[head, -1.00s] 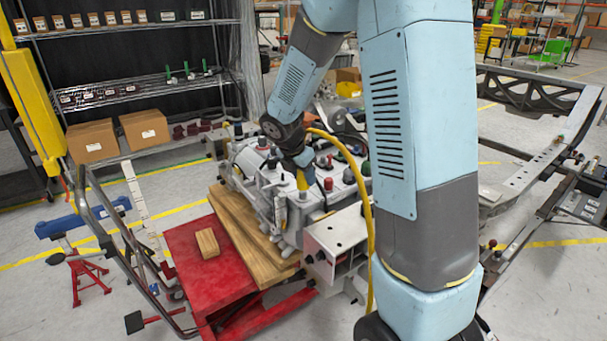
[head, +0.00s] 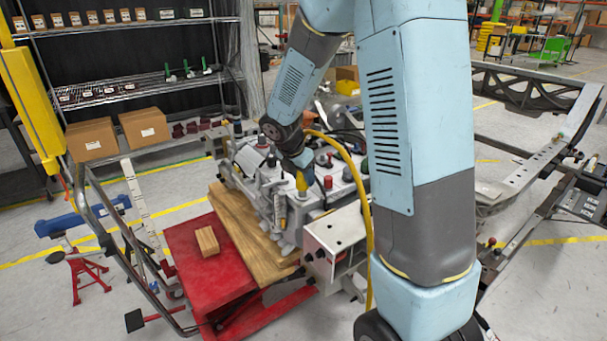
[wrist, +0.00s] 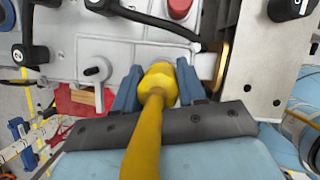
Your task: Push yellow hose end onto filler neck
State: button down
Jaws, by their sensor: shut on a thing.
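The yellow hose end (wrist: 156,82) sits between the two blue fingers of my gripper (wrist: 157,88) in the wrist view, and the fingers are shut on it. The yellow hose (wrist: 148,140) runs back from it toward the camera. In the head view the yellow hose end (head: 302,181) points down over the grey machine (head: 262,180), with my gripper (head: 300,166) just above. The filler neck is hidden behind the hose end and gripper, so I cannot tell whether the hose end touches it.
A black handle (wrist: 150,18) and a red cap (wrist: 179,8) lie close beyond the gripper. A white box (head: 335,230) stands in front of the machine. A red lift table (head: 185,245) with a wooden block (head: 207,241) is at left. Metal shelves (head: 140,90) stand behind.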

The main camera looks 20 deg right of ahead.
jog(key=shift+f, duration=0.7)
jog(key=shift+f, duration=0.45)
jog(key=c, duration=0.6)
grip_release()
jog(key=shift+o, duration=0.2)
jog(key=shift+r, duration=0.1)
jog(key=shift+r, duration=2.9)
